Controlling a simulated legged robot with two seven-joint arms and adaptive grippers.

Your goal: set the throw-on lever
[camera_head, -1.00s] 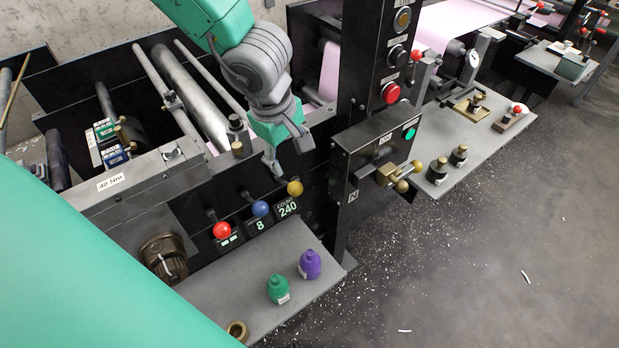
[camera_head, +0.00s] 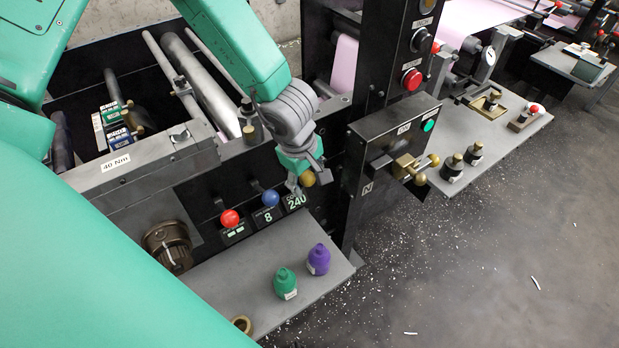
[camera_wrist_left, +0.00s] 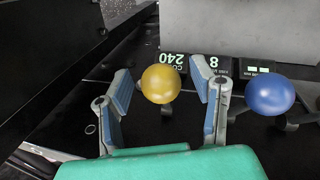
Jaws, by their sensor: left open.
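Three ball-ended levers stand in a row on the black machine front: a red knob (camera_head: 230,218), a blue knob (camera_head: 271,199) and a yellow knob (camera_head: 309,179). I cannot read which one is marked as the throw-on lever. My left gripper (camera_head: 301,184) is open at the yellow knob and partly covers it. In the left wrist view the yellow knob (camera_wrist_left: 161,83) lies between the two spread fingers, with no clear contact. The blue knob (camera_wrist_left: 270,94) is outside the fingers, to the right. My right gripper is not in view.
Below the levers a grey shelf (camera_head: 235,285) holds a green bottle (camera_head: 285,283) and a purple bottle (camera_head: 318,260). A black control box (camera_head: 385,160) with a brass handle juts out right of the gripper. A dark round knob (camera_head: 168,247) is at the left.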

